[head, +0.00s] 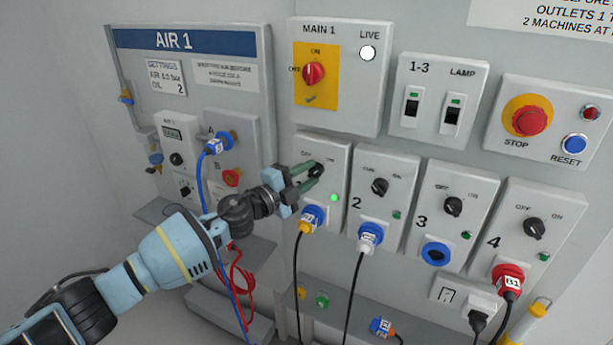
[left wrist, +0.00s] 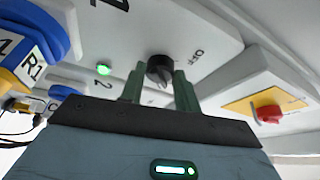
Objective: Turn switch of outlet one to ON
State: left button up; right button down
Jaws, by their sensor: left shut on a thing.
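Outlet one's grey box (head: 338,150) is the leftmost in the row under the MAIN 1 panel. Its black rotary switch (head: 317,169) has OFF and ON printed above it; it also shows in the left wrist view (left wrist: 159,67). My left gripper (head: 311,178) is shut on this switch, with one green finger on each side. Its fingers also show in the left wrist view (left wrist: 158,84). The fingers partly cover the switch, so its exact pointing is hard to tell. The green lamp (head: 333,198) below it is brightly lit. My right gripper is not in view.
A blue and yellow plug (head: 311,219) is in outlet one, just below my gripper. Outlets 2 (head: 379,187), 3 (head: 453,206) and 4 (head: 532,228) stand to the right. The red MAIN 1 switch (head: 313,73) is above. The AIR 1 panel (head: 236,100) is left, with hanging hoses.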

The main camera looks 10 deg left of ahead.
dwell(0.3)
pick_arm(q)
jog(key=o, duration=1)
jog(key=shift+s, duration=0.1)
jog(key=shift+v, duration=3.8)
jog(key=shift+a, duration=0.1)
